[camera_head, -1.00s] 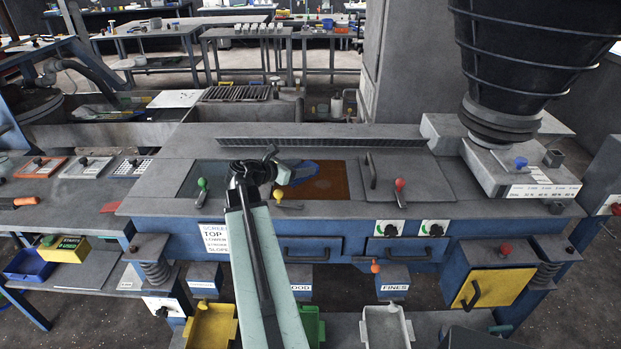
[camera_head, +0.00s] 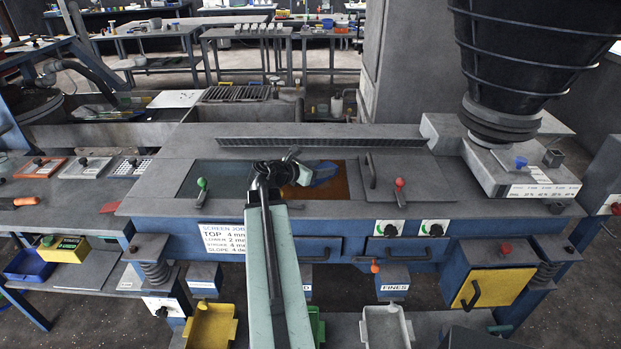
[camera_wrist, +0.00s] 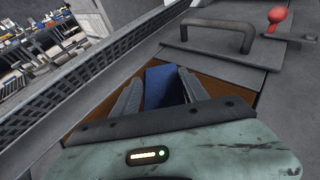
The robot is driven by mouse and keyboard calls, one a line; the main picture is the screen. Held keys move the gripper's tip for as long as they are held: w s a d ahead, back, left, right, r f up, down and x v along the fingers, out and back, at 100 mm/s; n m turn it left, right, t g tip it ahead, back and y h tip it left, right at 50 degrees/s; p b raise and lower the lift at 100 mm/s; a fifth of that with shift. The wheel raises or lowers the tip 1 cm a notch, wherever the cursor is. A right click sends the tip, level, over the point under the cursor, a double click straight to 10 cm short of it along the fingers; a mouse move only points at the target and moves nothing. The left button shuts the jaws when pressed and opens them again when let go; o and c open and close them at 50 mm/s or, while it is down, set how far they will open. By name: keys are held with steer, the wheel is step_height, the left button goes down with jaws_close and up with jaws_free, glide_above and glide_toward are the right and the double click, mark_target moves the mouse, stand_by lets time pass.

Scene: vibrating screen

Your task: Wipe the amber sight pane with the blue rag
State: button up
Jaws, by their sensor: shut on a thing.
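The amber sight pane (camera_head: 335,190) is set in the top of the screen machine, right of a grey-green pane (camera_head: 215,180). My gripper (camera_head: 312,175) is over the amber pane, shut on the blue rag (camera_head: 325,171). In the wrist view the rag (camera_wrist: 160,88) shows between my two fingers (camera_wrist: 162,92), with amber pane (camera_wrist: 205,82) on either side of it. The rag is low over the pane; I cannot tell whether it touches. My arm hides the left part of the amber pane in the head view.
A black handle (camera_head: 371,171) stands on the cover just right of the pane. A red knob (camera_head: 399,184) and a green knob (camera_head: 201,183) stand along the front edge. A slotted rail (camera_head: 320,142) runs behind. The hopper (camera_head: 530,60) hangs at right.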

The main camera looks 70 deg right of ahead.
steer(key=shift+r+p, duration=2.65)
steer(key=shift+r, duration=0.05)
steer(key=shift+f, duration=0.15)
